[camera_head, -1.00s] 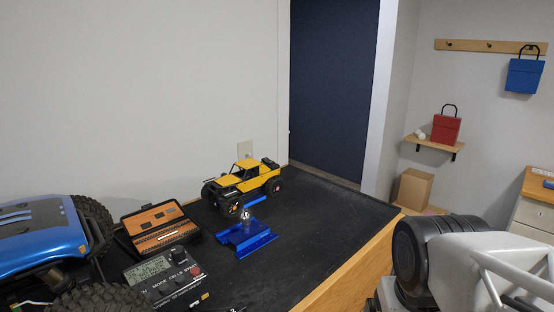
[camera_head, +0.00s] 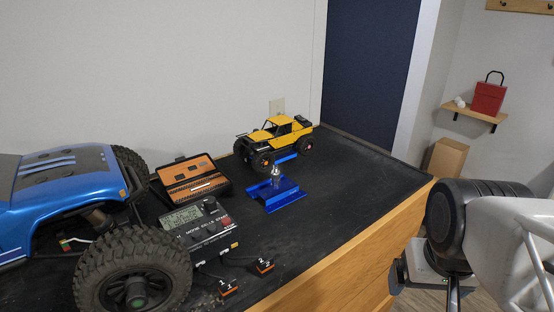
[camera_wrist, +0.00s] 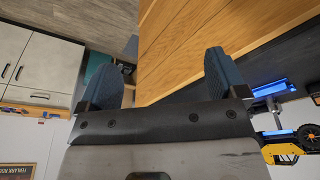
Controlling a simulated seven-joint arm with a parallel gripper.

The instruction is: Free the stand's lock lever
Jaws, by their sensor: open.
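The blue stand (camera_head: 283,197) lies on the dark bench top, with a small silver post (camera_head: 275,176) rising from it. A yellow crawler (camera_head: 277,135) stands just behind it, with a blue bar (camera_head: 287,157) near its wheels. I cannot make out which part is the lock lever. In the wrist view the stand's blue parts (camera_wrist: 270,89) and the yellow crawler (camera_wrist: 283,149) show at the right edge. My gripper (camera_wrist: 160,76) is open and empty, its two dark blue fingers spread beside the wooden bench front, away from the stand.
A big blue crawler (camera_head: 50,195) with large tyres fills the left of the bench. A meter (camera_head: 190,222), an open orange-lined case (camera_head: 185,182) and small numbered connectors (camera_head: 229,288) lie between it and the stand. The bench top right of the stand is clear. A wall stands behind.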

